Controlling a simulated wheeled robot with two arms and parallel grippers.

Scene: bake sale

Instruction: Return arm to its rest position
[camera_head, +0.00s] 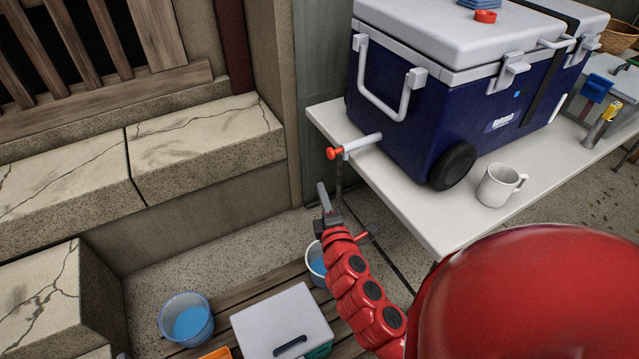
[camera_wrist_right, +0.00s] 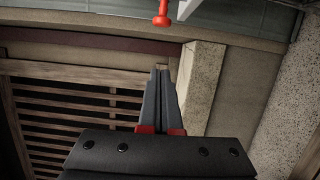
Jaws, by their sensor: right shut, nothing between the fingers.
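My right gripper (camera_head: 323,200) is at the end of my red arm, beside the left end of the white table (camera_head: 415,212) and below the cooler's spigot. In the right wrist view its two fingers (camera_wrist_right: 160,75) are together with nothing between them. The blue cooler (camera_head: 440,120) with a white lid stands on the table. Its white spigot (camera_head: 360,144) has a red tip and juts out past the table's left edge. The spigot's red tip also shows in the right wrist view (camera_wrist_right: 162,20), beyond the fingers. My left gripper is in neither view.
A white mug (camera_head: 498,186) stands near the table's front edge. Below are a bucket (camera_head: 187,320) of blue liquid, another bucket (camera_head: 316,262) partly behind my arm, and a white-lidded box (camera_head: 282,322). Stone ledges (camera_head: 200,142) fill the left side.

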